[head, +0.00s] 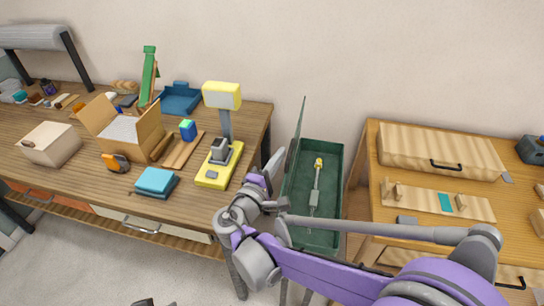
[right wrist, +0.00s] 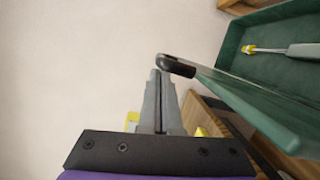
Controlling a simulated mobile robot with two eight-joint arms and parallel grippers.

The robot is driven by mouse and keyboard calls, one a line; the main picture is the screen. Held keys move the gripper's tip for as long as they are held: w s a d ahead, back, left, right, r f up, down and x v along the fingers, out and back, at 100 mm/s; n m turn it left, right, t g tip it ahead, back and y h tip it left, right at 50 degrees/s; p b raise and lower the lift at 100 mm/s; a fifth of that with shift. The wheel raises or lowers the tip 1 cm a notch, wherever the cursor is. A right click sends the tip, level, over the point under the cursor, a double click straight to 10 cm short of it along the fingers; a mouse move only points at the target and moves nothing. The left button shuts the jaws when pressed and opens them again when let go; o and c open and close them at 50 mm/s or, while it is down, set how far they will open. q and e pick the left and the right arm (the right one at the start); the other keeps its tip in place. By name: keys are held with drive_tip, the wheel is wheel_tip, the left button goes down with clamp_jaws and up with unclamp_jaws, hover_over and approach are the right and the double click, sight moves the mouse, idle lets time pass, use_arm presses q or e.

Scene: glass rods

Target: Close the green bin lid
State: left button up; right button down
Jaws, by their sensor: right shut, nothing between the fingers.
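The green bin (head: 333,162) stands open between the two tables. Its green lid (head: 299,130) stands up steeply along the bin's left side, seen nearly edge-on. My right gripper (head: 278,158) is shut and empty, on the lid's left, outer side. In the right wrist view its fingertips (right wrist: 161,74) are close to the black piece; I cannot tell whether they touch. Small dark tips at the bottom edge of the head view may be my left gripper (head: 154,302).
Inside the bin lies a grey tool with a yellow end (head: 316,185). The left table (head: 200,125) holds a yellow device (head: 218,165), an open carton (head: 122,130) and other things. The right table (head: 400,225) stands close to the bin's right side.

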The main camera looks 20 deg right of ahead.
idle(0.3)
drive_tip(key=shift+s+d+m, duration=0.3)
drive_tip(key=shift+d, duration=0.2)
drive_tip(key=shift+s+d+m, duration=0.25)
drive_tip(key=shift+d+m, duration=0.05)
drive_tip(key=shift+d, duration=0.15)
drive_tip(key=s+d+f+m+g+y+p, duration=0.1)
drive_tip(key=s+d+f+m, duration=0.15)
drive_tip(key=d, duration=0.35)
drive_tip(key=s+d+f+m+y, duration=0.1)
drive_tip(key=s+d+f+m, duration=0.1)
drive_tip(key=s+d+m, duration=0.25)
drive_tip(key=s+d+f+m+y+b, duration=0.1)
drive_tip(key=d+f+m+b, duration=0.2)
drive_tip(key=f, duration=0.4)
drive_tip(key=s+d+f+m+y+b, duration=0.1)
drive_tip(key=s+d+f+m+b, duration=0.1)
drive_tip(key=d+f+m+b, duration=0.2)
wheel_tip(320, 180, down, 4)
drive_tip(key=shift+d+r+t+y+b, duration=0.15)
drive_tip(key=shift+r+t+y+b, duration=0.15)
drive_tip(key=shift+y+b, duration=0.15)
